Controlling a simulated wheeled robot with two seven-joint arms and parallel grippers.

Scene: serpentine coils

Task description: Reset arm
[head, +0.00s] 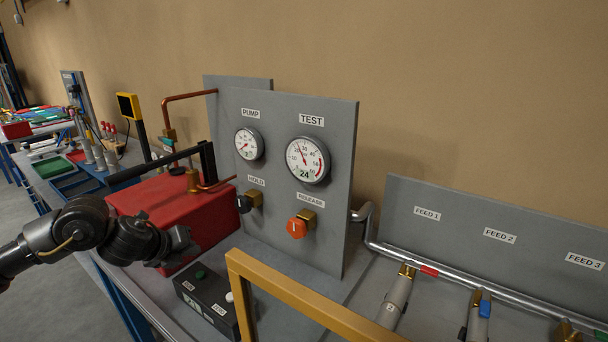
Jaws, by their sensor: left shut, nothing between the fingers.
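My left arm comes in from the left edge, and my left gripper (172,262) is at its end, shut and empty. It is in front of the lower front part of a red box (215,215) and hides a little of it. I cannot tell whether it touches the box. The gripper is to the left of and above a black control box (213,296) with a green and a white button. My right gripper is out of the picture.
A yellow frame (290,296) stands in front. Pipes and hoses run under the FEED panel (500,225) at right. Floor shows at left.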

